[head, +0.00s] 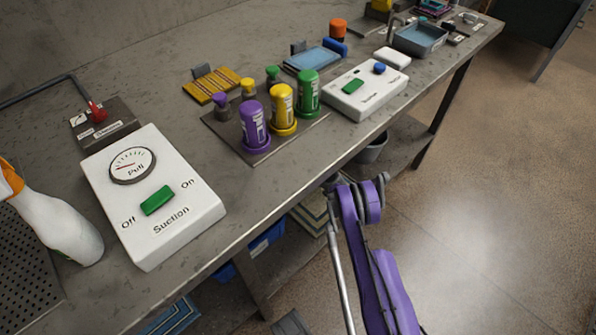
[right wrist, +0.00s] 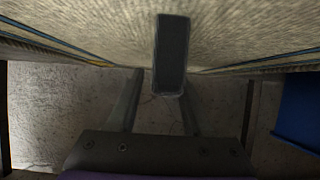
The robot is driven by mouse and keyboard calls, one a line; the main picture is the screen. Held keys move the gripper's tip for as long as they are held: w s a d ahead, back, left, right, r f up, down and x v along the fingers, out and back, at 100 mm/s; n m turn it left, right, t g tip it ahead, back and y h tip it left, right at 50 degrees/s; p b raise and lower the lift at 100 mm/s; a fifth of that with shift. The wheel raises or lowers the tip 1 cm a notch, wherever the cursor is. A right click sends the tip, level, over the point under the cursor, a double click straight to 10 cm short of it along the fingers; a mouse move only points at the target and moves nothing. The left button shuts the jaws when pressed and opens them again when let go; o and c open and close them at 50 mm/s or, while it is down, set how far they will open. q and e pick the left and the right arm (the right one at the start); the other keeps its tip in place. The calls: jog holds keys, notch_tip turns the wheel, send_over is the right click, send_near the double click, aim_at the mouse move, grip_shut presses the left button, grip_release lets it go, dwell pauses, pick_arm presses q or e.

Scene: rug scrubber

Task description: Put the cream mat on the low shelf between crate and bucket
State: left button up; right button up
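The cream mat (right wrist: 90,30), with blue and yellow border lines, fills the upper part of the right wrist view. A dark grey block (right wrist: 172,55) stands out in front of it, like a tab. My right gripper (right wrist: 160,75) has its fingers apart. The block is near the fingertips, off centre towards the right finger; I cannot tell whether they touch. In the head view, a striped mat (head: 312,212) shows on the low shelf (head: 285,262), beside a blue crate (head: 262,240). The grey bucket (head: 374,148) is further back. My left gripper is not in view.
The bench holds a white suction box (head: 165,215), a spray bottle (head: 62,225), purple, yellow and green bottles (head: 283,108), and a second white box (head: 366,92). The bench's front edge overhangs the shelf. The floor (head: 500,180) at right is clear.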

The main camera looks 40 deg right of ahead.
jog(key=shift+s+r, duration=0.1)
jog(key=shift+r, duration=0.1)
jog(key=p+v, duration=0.2)
jog(key=v, duration=0.8)
jog(key=shift+s+d+r+p, duration=0.1)
jog(key=shift+s+r+p, duration=0.1)
jog(key=shift+s+p, duration=0.15)
jog(key=shift+s+r, duration=0.25)
jog(key=shift+s, duration=0.2)
